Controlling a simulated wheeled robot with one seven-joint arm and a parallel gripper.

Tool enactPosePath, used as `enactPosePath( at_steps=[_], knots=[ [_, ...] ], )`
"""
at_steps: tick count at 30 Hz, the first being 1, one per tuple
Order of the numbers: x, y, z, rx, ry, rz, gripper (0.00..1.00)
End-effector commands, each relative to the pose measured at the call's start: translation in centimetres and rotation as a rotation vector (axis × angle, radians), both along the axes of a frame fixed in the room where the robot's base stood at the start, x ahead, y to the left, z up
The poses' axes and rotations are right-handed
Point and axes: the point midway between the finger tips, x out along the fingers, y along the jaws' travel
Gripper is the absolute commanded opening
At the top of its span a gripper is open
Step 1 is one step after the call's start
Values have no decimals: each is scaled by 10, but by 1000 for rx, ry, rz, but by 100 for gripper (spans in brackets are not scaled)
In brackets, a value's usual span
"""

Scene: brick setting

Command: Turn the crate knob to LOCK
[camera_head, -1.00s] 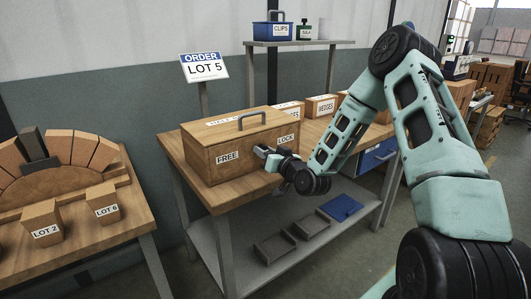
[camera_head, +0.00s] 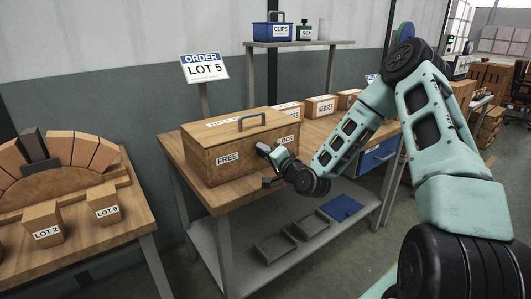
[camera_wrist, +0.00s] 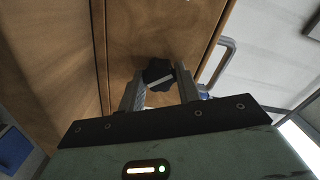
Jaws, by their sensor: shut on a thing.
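The wooden crate (camera_head: 222,160) stands on the workbench, with a FREE label (camera_head: 228,158) at the left of its front and a LOCK label (camera_head: 286,139) at the right. My gripper (camera_head: 264,149) is at the crate's front, between the labels and nearer LOCK. In the wrist view, its fingers (camera_wrist: 160,82) are shut on a dark lobed knob (camera_wrist: 157,70) with a pale line across it. The gripper hides the knob in the head view. I cannot tell exactly which label the pale line points to.
The crate lid carries a grey handle (camera_head: 252,117). Small labelled boxes (camera_head: 321,105) stand behind on the workbench (camera_head: 226,194). An ORDER LOT 5 sign (camera_head: 204,68) stands behind the crate. A lower shelf (camera_head: 320,231) holds trays. A table with blocks (camera_head: 103,205) is at the left.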

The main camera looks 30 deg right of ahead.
Motion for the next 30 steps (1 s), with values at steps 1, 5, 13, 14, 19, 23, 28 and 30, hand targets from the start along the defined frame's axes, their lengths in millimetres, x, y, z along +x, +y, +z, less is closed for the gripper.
enactPosePath(
  at_steps=[1,5,13,14,19,23,28,30],
  knots=[
    [-1,-1,0,47,4,-2,11],
    [-1,-1,0,170,8,-2,11],
    [0,-1,-1,403,16,-2,11],
    [-1,-1,-1,426,17,-2,11],
    [0,-1,-1,532,19,-2,11],
    [0,-1,-1,591,21,-2,11],
    [0,-1,-1,636,24,-2,11],
    [0,-1,-1,646,24,-2,11]
  ],
)
